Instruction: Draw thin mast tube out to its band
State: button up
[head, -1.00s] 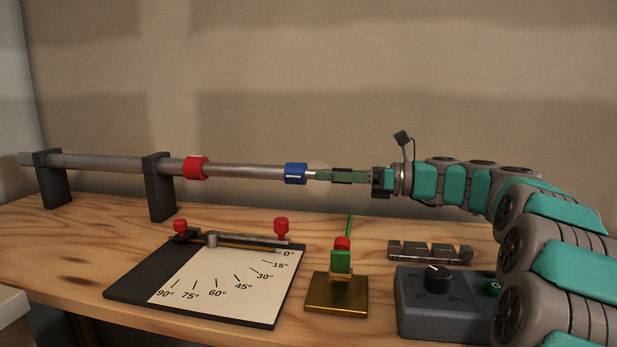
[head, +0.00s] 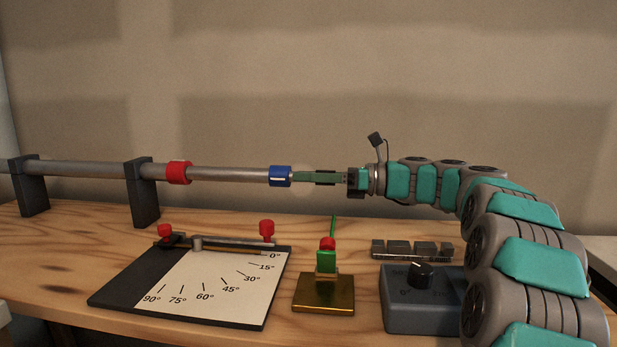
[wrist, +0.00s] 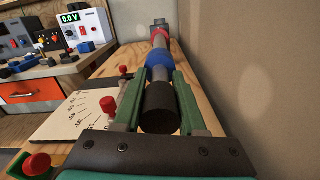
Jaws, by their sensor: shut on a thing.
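The grey mast (head: 80,168) lies level in two dark stands, with a red collar (head: 179,172) and a blue collar (head: 280,176) along it. My gripper (head: 295,178) is at the mast's right end, its green fingers reaching close to the blue collar. In the wrist view my gripper (wrist: 160,78) is shut on the thin mast tube (wrist: 158,94), a finger on each side. A dark round end piece (wrist: 160,112) faces the wrist camera between the fingers. The blue collar (wrist: 161,67) is just beyond. No band on the thin tube can be made out.
An angle board (head: 215,285) with red knobs, a brass block (head: 323,293) with a green upright, a dark metal rack (head: 412,249) and a dial box (head: 420,300) stand on the bench below the mast. A wall (head: 330,80) is behind.

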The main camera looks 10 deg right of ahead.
grip_shut()
dwell(0.8)
